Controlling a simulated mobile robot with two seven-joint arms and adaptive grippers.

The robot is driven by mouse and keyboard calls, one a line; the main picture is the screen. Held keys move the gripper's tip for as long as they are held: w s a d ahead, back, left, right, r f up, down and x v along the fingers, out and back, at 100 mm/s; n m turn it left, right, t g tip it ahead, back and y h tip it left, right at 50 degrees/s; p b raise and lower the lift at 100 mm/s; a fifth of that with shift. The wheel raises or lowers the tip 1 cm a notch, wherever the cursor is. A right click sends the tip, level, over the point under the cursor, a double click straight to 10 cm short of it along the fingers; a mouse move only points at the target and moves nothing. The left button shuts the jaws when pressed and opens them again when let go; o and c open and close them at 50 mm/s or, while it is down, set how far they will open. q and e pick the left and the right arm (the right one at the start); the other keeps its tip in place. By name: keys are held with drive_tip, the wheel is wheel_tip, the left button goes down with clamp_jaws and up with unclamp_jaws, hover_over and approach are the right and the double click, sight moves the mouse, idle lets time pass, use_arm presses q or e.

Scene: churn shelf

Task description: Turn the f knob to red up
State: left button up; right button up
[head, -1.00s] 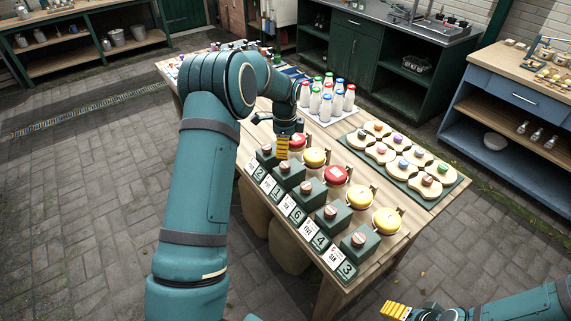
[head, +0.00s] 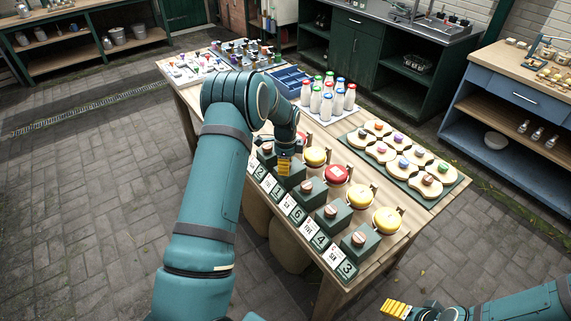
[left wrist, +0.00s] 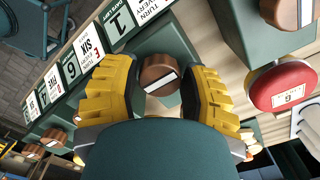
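A row of green boxes, each with a round brown knob on top, runs along the near edge of the table (head: 405,238). My left gripper (head: 285,168) is over the second box from the far end, beside the card marked 1. In the left wrist view its yellow fingers (left wrist: 160,85) are apart, one on each side of a brown knob (left wrist: 153,68) with a white line. A thin gap seems to show beside the knob; contact is not clear. No letter f is readable. My right gripper (head: 396,310) is at the bottom right, away from the table, its opening unclear.
Red and yellow round-topped pieces stand behind the boxes, including a red one (head: 336,174) and a yellow one (head: 387,221). Number cards (head: 345,268) line the front. Milk bottles (head: 326,105) and a tray of wooden pieces (head: 440,190) are farther back.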

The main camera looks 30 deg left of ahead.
use_arm(q)
clamp_jaws()
drive_tip(key=n+b, duration=0.1)
drive_tip(key=n, duration=0.2)
drive_tip(key=shift+f+b, duration=0.1)
drive_tip(key=shift+b, duration=0.3)
drive_tip(key=n+b, duration=0.1)
drive_tip(key=n, duration=0.3)
drive_tip(key=n+b, duration=0.1)
drive_tip(key=n, duration=1)
drive_tip(key=shift+b, duration=0.4)
